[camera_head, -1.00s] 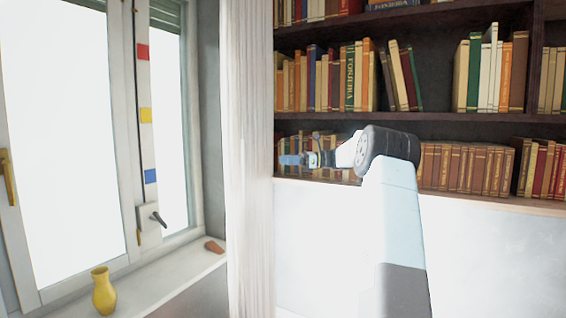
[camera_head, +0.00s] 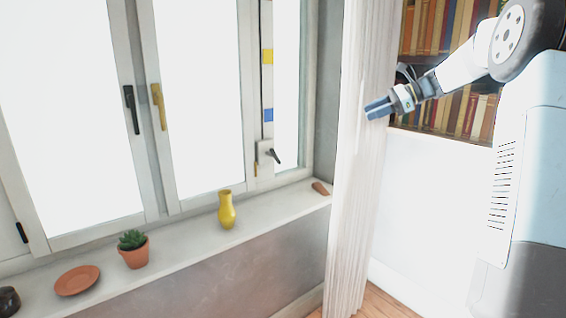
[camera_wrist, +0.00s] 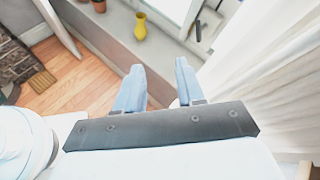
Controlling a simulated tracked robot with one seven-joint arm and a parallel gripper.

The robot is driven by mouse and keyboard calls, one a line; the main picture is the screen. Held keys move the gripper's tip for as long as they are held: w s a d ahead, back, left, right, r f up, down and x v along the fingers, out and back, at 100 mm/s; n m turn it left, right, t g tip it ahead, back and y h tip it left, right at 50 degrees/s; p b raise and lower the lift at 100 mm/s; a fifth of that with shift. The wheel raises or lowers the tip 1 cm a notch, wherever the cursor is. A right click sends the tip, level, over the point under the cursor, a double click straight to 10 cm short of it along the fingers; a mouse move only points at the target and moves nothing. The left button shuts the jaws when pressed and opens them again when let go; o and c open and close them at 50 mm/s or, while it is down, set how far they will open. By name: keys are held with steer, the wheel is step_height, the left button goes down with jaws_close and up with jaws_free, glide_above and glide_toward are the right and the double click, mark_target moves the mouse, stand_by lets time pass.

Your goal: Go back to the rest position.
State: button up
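My arm reaches in from the right of the head view, raised and bent. My gripper (camera_head: 376,108) is in front of the white curtain, above sill height, pointing left. In the wrist view my gripper (camera_wrist: 159,68) shows two pale blue fingers spread apart. Nothing is between them. The wooden floor and the grey wall below the sill lie beyond the fingers.
The window sill (camera_head: 180,240) bears a yellow vase (camera_head: 227,210), a potted plant (camera_head: 134,252), a terracotta saucer (camera_head: 77,281) and a dark object (camera_head: 9,301). The white curtain (camera_head: 355,190) hangs beside it. Bookshelves (camera_head: 445,110) stand behind my arm.

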steer(key=s+a+f+n+h, duration=0.1)
steer(key=s+a+n+h, duration=0.25)
steer(key=s, duration=0.65)
steer(key=s+a+f+n+h, duration=0.1)
steer(key=s+a+n+h, duration=0.3)
steer(key=s, duration=0.5)
steer(key=s+d+f+n+t+h, duration=0.1)
steer(key=s+f+n, duration=0.3)
steer(key=s, duration=0.8)
steer(key=s+d+f+n+t+h, duration=0.1)
steer(key=s+f+n+h, duration=0.2)
steer(key=s, duration=0.8)
step_height(320, 180, down, 2)
steer(key=n, duration=0.2)
steer(key=shift+s+d+n, duration=0.35)
steer(key=shift+o, duration=0.3)
